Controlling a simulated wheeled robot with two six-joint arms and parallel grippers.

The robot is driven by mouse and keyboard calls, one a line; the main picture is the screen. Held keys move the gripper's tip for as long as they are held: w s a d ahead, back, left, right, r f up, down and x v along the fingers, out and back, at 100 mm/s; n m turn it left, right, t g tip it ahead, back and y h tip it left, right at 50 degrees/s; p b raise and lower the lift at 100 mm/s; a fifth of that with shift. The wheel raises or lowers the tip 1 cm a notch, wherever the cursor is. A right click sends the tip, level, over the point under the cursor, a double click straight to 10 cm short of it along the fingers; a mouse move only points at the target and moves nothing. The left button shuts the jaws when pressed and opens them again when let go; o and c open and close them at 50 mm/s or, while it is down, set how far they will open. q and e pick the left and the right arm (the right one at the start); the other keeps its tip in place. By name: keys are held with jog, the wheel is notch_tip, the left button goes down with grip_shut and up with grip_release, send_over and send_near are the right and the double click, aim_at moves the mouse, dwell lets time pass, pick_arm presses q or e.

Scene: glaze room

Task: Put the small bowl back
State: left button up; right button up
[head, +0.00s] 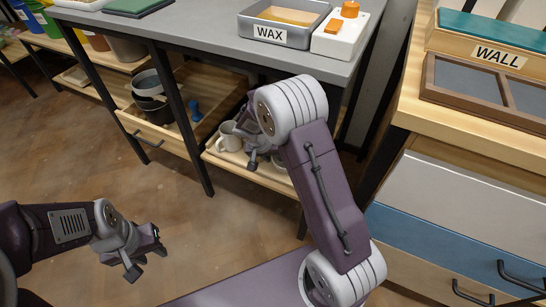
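I cannot pick out the small bowl for certain. A pale grey round vessel (143,82) and a black one (152,110) stand together in the left open tray under the grey table. My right gripper (264,160) points down over the right-hand lower tray, beside pale mugs or cups (229,136). My arm hides part of that tray, and whether the fingers hold anything is unclear. My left gripper (147,254) is open and empty above the floor at lower left.
The grey table (190,28) carries a tray labelled WAX (275,38) and a white block with orange parts (340,32). A dark blue object (196,110) stands in the left tray (170,140). A wooden cabinet (470,130) with a WALL box (498,55) stands at right. The left floor is clear.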

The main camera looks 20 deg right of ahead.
jog(key=shift+r, duration=0.15)
jog(key=p+v, duration=0.7)
jog(key=v, duration=0.5)
jog(key=s+a+n+g+y, duration=0.1)
jog(key=s+n+y, duration=0.4)
jog(key=s, duration=1.3)
notch_tip(320, 180, up, 43)
jog(key=p, duration=4.3)
jog(key=shift+w+r, duration=0.15)
jog(key=shift+r, duration=0.05)
